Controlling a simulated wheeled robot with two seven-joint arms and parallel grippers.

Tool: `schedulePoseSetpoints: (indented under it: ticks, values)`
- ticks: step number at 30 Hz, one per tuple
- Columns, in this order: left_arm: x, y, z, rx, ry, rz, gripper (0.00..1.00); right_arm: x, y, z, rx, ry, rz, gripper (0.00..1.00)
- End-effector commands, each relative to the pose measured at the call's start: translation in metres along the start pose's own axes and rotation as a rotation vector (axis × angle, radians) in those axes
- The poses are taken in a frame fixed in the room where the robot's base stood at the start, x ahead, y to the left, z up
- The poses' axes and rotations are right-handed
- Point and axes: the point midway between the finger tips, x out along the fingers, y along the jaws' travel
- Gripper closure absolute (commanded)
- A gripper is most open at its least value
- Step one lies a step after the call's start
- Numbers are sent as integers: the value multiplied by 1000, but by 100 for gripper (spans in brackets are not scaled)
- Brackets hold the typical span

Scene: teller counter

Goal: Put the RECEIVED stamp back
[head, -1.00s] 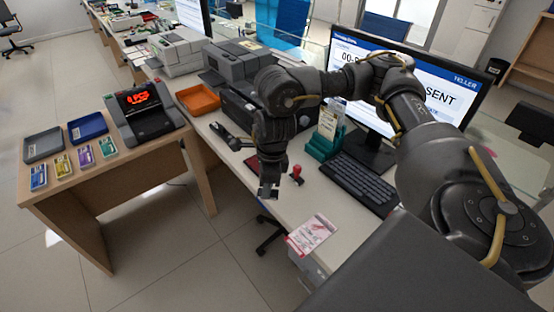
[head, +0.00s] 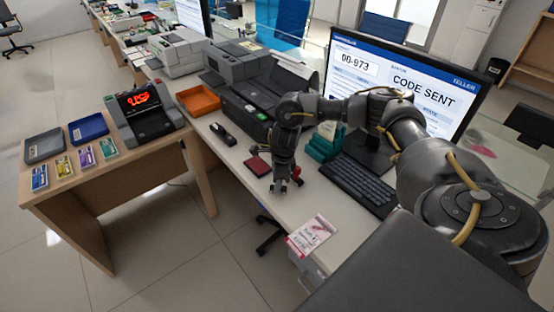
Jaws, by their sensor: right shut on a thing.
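The red stamp (head: 297,174) is on the counter at the front edge of the keyboard area, mostly hidden by my right gripper. Only a bit of red shows to the right of the fingers. My right gripper (head: 284,187) points down and is shut on the stamp. Whether the stamp's base touches the counter is hard to tell. A dark red ink pad (head: 257,167) lies just left of the gripper. The word on the stamp cannot be read. My left gripper is not in view.
A green holder (head: 322,149) stands behind the gripper, beside the keyboard (head: 357,184) and monitor (head: 400,85). A black stapler (head: 222,134) and an orange tray (head: 198,100) lie to the left. A printed slip (head: 310,236) lies at the front edge.

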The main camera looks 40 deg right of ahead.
Motion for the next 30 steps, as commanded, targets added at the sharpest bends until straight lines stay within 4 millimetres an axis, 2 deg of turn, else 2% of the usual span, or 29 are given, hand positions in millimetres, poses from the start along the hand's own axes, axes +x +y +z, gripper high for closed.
schedulePoseSetpoints:
  ticks: [3, 15, 16, 20, 30]
  values:
    - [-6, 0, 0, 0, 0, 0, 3, 8, 0, -1, 1, 0, 1, 87]
    - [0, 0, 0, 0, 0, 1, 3, 16, 0, -1, 1, -2, 0, 87]
    - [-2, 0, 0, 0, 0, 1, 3, 14, 0, -1, 1, -2, 0, 68]
    - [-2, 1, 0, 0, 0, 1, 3, 13, 0, -1, 1, -2, 0, 51]
    - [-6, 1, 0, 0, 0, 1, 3, 10, 0, -1, 1, -2, -1, 51]
